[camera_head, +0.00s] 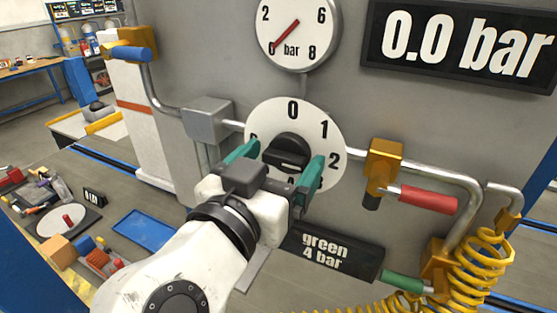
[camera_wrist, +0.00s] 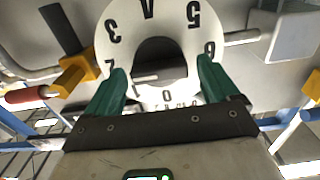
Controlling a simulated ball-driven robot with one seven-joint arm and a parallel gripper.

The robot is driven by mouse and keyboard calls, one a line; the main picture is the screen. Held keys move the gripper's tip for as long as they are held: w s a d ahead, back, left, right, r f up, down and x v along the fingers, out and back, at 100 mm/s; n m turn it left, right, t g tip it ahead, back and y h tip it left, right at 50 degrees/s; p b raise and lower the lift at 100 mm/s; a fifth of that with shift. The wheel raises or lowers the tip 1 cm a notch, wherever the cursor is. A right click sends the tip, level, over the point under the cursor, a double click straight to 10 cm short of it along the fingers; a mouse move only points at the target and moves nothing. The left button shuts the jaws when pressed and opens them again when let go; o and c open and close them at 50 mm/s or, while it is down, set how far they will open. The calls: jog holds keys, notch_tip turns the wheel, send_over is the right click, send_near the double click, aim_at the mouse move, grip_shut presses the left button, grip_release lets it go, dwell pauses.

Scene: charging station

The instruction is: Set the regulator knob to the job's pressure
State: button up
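The black regulator knob (camera_head: 287,150) sits at the centre of a round white dial (camera_head: 329,130) with 0 at the top. In the wrist view the knob (camera_wrist: 160,58) shows upside down; which number it points to is unclear. My gripper (camera_head: 284,162) has its green fingers on either side of the knob, with gaps visible in the wrist view, so it is open around it. The sign (camera_head: 325,250) reads "green 4 bar". The digital display (camera_head: 462,42) reads 0.0 bar. The gauge (camera_head: 300,30) needle points to 0.
A red-handled valve (camera_head: 428,199) and pipe are right of the dial. A blue-handled valve (camera_head: 132,52) is at upper left. A green handle (camera_head: 402,281) and a coiled yellow hose (camera_head: 482,262) are at lower right. A blue tray (camera_head: 145,230) and small items lie on the bench at left.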

jog(key=c, duration=1)
jog(key=shift+f+b, duration=0.15)
jog(key=shift+b, duration=0.4)
jog(key=m+b, duration=0.1)
jog(key=b, duration=0.1)
jog(key=m+b, duration=0.1)
jog(key=b, duration=0.2)
jog(key=shift+f+m, duration=0.25)
jog(key=shift+m, duration=0.05)
jog(key=m+b, duration=0.5)
jog(key=b, duration=0.4)
jog(key=shift+s+d, duration=0.1)
jog(key=m+b, duration=0.5)
jog(key=b, duration=0.1)
jog(key=shift+m, duration=0.4)
jog(key=m+b, duration=0.3)
jog(key=m, duration=0.1)
jog(key=shift+d+r, duration=0.1)
jog(key=shift+m+b, duration=0.3)
